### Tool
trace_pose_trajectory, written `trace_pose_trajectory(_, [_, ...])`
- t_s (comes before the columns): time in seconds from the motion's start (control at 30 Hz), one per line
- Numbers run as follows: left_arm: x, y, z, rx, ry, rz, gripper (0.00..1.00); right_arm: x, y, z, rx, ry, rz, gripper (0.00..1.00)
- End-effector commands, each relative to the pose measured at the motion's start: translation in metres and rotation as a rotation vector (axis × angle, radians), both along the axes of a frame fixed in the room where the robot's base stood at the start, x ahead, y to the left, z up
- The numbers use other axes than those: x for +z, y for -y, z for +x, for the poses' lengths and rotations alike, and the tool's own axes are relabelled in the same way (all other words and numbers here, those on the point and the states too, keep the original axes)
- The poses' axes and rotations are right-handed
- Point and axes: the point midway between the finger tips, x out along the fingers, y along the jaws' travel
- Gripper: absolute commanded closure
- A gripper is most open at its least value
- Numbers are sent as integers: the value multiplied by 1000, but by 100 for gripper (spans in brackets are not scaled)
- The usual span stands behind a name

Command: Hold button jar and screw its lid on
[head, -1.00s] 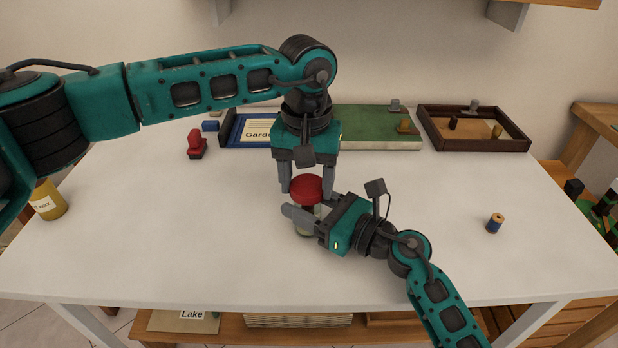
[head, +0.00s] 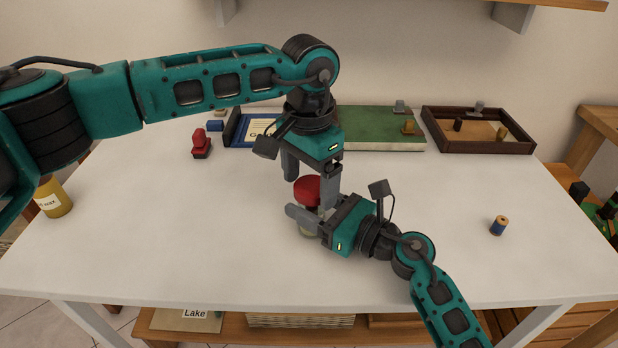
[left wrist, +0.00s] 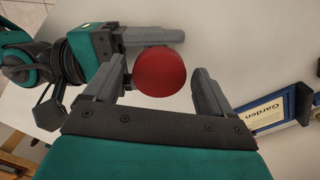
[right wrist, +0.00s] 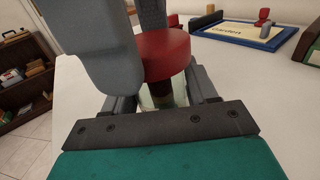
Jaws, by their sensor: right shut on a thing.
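The button jar (head: 309,233) stands upright on the white table, mostly hidden by my right gripper (head: 306,213). That gripper is shut on the jar from the right; its clear glass shows between the fingers in the right wrist view (right wrist: 162,97). The round red lid (head: 306,189) sits on top of the jar, level; I cannot tell how tightly it is seated. My left gripper (head: 311,186) points down from above, fingers on either side of the lid. In the left wrist view the lid (left wrist: 160,71) has a gap to each finger, so this gripper is open.
A red stamp-like piece (head: 201,146), a blue-framed "Garden" card (head: 258,128), a green board (head: 375,128) and a brown tray (head: 479,148) stand at the back. A yellow wax jar (head: 54,198) is far left, a thread spool (head: 499,226) right. The front table is clear.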

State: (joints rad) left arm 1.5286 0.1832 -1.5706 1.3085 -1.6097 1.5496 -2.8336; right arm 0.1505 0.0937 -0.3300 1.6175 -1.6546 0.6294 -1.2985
Motion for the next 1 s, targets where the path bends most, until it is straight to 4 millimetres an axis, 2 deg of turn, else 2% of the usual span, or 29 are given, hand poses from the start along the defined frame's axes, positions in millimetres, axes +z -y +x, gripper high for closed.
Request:
trace_pose_trajectory(0.33, [4,0,0,1,1,1,13,-1,0,0,0,-2,-2,100])
trace_pose_trajectory(0.6, [37,0,1,1,3,0,13,-1,0,0,1,-1,-2,100])
trace_pose_trajectory(0.7, [44,0,0,1,0,1,13,-1,0,0,1,-1,-2,100])
trace_pose_trajectory(1.0, [44,0,0,8,-1,1,15,-1,0,0,1,-1,-2,100])
